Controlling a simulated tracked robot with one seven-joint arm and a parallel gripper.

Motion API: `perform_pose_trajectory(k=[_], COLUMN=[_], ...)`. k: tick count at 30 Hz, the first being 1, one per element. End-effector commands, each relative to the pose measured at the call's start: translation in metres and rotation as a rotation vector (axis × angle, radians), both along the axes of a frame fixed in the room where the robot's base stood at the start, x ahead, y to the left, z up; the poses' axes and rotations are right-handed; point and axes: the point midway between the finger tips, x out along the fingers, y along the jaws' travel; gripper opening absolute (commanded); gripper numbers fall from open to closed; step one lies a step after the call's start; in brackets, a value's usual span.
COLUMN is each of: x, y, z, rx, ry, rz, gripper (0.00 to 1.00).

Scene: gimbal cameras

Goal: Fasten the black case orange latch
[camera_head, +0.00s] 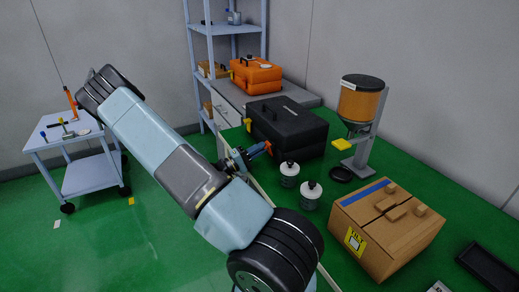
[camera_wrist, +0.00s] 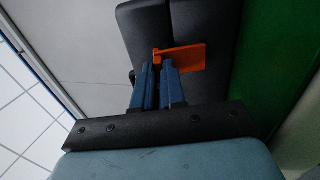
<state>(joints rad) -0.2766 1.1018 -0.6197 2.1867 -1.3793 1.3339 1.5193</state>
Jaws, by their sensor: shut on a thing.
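The black case (camera_head: 287,126) sits on the green bench with its lid down, as far as I can see. Its orange latch (camera_head: 259,150) sticks out from the front side facing my arm. In the wrist view the orange latch (camera_wrist: 184,57) shows as a flat tab across the seam of the black case (camera_wrist: 208,22). My gripper (camera_head: 240,160) is at the case's front, and in the wrist view its blue fingers (camera_wrist: 158,72) are shut on the latch's narrow end. The fingertips partly hide that end. I cannot tell whether the latch is engaged.
A cardboard box (camera_head: 386,225) and a dispenser with an orange hopper (camera_head: 361,102) are farther right. An orange case (camera_head: 256,77) stands behind.

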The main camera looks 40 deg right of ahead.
Motion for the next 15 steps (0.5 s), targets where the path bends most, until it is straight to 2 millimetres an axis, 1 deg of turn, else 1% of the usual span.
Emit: perform_pose_trajectory(k=[1, 10, 11, 15], x=[-0.0014, -0.0015, -0.0015, -0.0013], y=[-0.0003, -0.0002, -0.0002, -0.0001], z=[-0.0026, -0.0028, -0.0028, -0.0021], rx=[0.002, 0.0, 0.0, -0.003], ry=[0.003, 0.002, 0.002, 0.002], rz=[-0.002, -0.003, -0.003, -0.003], gripper=[0.0, 0.0, 0.11, 0.25])
